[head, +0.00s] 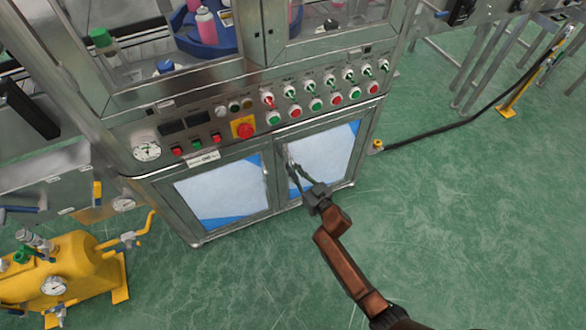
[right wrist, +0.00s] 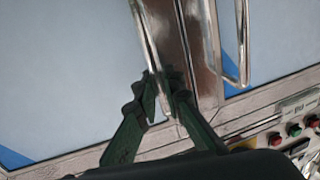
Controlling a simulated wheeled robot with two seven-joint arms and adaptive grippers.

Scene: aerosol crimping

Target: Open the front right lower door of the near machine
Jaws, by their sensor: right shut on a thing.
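The near machine has two lower front doors with pale panels in metal frames. The front right lower door (head: 335,155) looks shut, its frame in line with the front left lower door (head: 220,190). My right gripper (head: 294,170) is at the inner, left edge of the right door. In the right wrist view, its dark green fingers (right wrist: 163,88) are closed around the right door's upright metal bar handle (right wrist: 147,42). The left door's handle (right wrist: 242,45) is apart from the fingers. My left gripper is not in view.
Above the doors is a control panel with a red emergency button (head: 244,130), several switches and a gauge (head: 147,150). A yellow tank (head: 62,270) stands at the lower left. Green floor (head: 440,220) in front and to the right is clear; a black cable (head: 450,125) lies further right.

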